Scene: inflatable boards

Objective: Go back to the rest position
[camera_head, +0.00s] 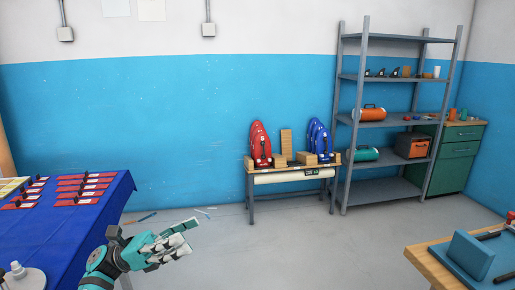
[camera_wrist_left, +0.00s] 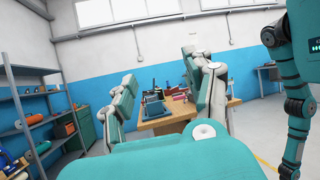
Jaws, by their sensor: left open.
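My left gripper (camera_head: 184,238) is in the lower left of the head view, in front of bare floor and beside the blue-covered table. In the left wrist view its two fingers (camera_wrist_left: 162,68) stand wide apart with nothing between them. It is open, empty and touching nothing that I can see. My right gripper does not show in the head view. A teal and dark arm link of mine (camera_wrist_left: 290,85) shows at the right of the left wrist view, but no right gripper can be made out there.
A blue-covered table (camera_head: 75,240) with red items is at left. A low bench (camera_head: 250,182) holds a red board (camera_head: 260,142) and a blue board (camera_head: 319,138). A grey shelf (camera_head: 376,190) stands right of it. A wooden table (camera_head: 432,262) is front right. The middle floor is clear.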

